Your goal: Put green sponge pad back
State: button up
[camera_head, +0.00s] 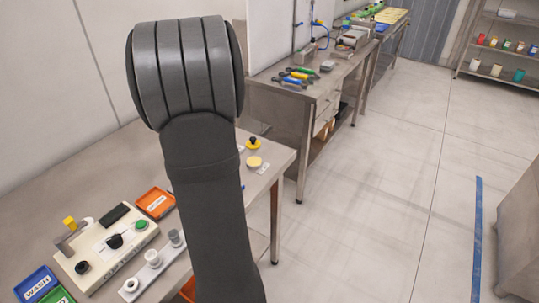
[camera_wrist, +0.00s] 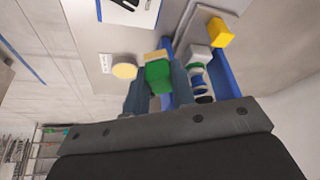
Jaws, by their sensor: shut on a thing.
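In the wrist view my gripper (camera_wrist: 158,92) is shut on a green block (camera_wrist: 158,75), which I take to be the green sponge pad. It sits between the two finger ends. A small cream piece (camera_wrist: 157,56) shows just past it; I cannot tell whether they touch. A cream round disc (camera_wrist: 124,71) lies just left of the fingers. In the head view my arm hides the gripper and the pad.
In the head view the near table holds a white device (camera_head: 108,252), an orange tray (camera_head: 155,203), a blue WASH tray (camera_head: 37,284), a white strip with round pieces (camera_head: 152,275) and a pale yellow disc (camera_head: 254,162).

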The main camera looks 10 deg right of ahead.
jog(key=w+d+r+m+g+h, duration=0.1)
jog(key=w+d+m, duration=0.15)
jog(key=d, duration=1.05)
jog(key=w+d+r+m+h, duration=0.1)
jog(key=d+m, duration=0.2)
jog(key=d, duration=1)
send_over(272, 153)
jog(key=f, duration=0.4)
jog(key=s+a+f, duration=0.1)
jog(key=f, duration=0.1)
jog(key=shift+f, duration=0.2)
jog(key=shift+w+f, duration=0.1)
jog(key=shift+f, duration=1.95)
jog(key=shift+f, duration=0.15)
jog(key=o, duration=0.9)
